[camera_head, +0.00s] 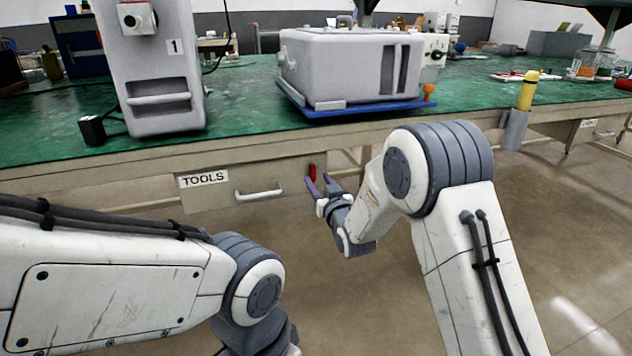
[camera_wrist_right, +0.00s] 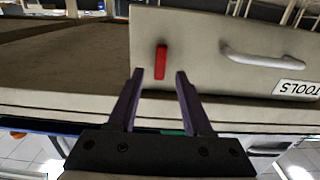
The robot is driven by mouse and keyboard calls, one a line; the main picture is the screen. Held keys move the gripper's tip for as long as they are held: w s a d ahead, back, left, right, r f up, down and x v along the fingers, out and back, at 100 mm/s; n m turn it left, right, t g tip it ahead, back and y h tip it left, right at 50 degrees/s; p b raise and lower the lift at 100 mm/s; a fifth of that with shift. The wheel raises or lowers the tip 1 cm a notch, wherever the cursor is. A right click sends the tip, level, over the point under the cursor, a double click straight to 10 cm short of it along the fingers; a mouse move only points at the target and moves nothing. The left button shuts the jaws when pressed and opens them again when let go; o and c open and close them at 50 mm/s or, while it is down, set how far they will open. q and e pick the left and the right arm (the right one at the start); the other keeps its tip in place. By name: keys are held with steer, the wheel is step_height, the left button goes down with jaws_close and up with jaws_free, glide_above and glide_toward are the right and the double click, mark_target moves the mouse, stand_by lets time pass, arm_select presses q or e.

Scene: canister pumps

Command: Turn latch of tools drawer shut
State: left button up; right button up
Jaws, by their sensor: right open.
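The tools drawer (camera_head: 225,186) is under the green-topped bench, with a TOOLS label (camera_head: 204,179) and a pale bar handle (camera_head: 259,192). Its red latch (camera_head: 312,172) is at the right end of the drawer front. In the right wrist view, turned upside down, the latch (camera_wrist_right: 161,62) stands upright, in line with the gap between my fingertips. My right gripper (camera_head: 319,181) is open in front of the latch; its two dark fingers (camera_wrist_right: 160,73) point at the drawer front with nothing held. I cannot tell whether they touch the latch. My left gripper is out of view.
The green bench (camera_head: 245,110) overhangs the drawer. On it stand a grey unit marked 1 (camera_head: 160,80) and a grey canister pump (camera_head: 340,70) on a blue tray (camera_head: 350,110). A yellow-topped tool (camera_head: 527,92) sits in a holder at the bench edge. The floor below right is clear.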

mark_target(313, 173)
steer(key=shift+x, duration=1.45)
steer(key=shift+c, duration=0.3)
jaws_close()
